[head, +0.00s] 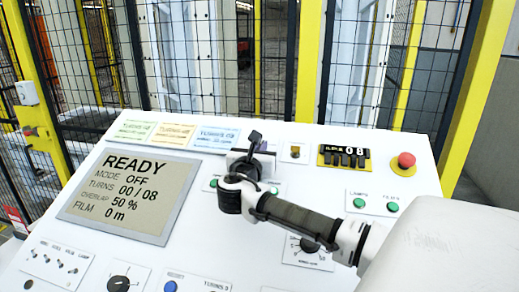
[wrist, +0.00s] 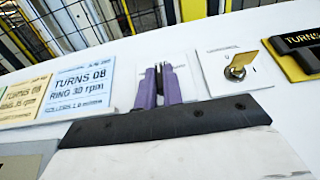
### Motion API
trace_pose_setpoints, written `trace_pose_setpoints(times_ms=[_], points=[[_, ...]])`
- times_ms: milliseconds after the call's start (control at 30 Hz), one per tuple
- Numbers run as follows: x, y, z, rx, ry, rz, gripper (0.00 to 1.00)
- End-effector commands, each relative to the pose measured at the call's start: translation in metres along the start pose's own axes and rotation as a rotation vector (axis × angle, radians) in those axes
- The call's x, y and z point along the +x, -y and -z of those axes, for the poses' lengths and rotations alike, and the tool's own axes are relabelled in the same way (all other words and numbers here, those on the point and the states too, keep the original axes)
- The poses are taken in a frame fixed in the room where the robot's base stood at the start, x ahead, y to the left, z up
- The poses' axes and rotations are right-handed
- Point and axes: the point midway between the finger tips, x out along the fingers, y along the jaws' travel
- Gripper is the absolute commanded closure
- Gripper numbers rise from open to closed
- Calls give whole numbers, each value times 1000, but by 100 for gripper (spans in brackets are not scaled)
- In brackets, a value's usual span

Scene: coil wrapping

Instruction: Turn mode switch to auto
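My gripper (wrist: 160,84) is over a white plate (wrist: 125,88) on the console. Its purple fingers are close together with a narrow dark piece between them, which looks like the handle of the mode switch (wrist: 160,78). The fingers hide most of it, and its label cannot be read. In the head view my gripper (head: 252,145) reaches the upper middle of the panel, left of the key switch. The display (head: 130,195) reads READY, MODE OFF, TURNS 00/08, OVERLAP 50 %, FILM 0 m.
A red emergency button (head: 406,160) and green buttons are farther right. Coloured cards (head: 172,133) lie to the left. A mesh fence with yellow posts stands behind the console.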

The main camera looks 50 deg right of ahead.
Motion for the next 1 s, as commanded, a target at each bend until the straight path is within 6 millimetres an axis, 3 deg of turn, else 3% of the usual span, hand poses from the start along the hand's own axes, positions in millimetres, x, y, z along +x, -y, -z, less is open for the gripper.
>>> trace_pose_setpoints(times_ms=[467,1000], points=[[0,-3,8,37,-10,80,100],[2,-10,9,212,-16,476,100]])
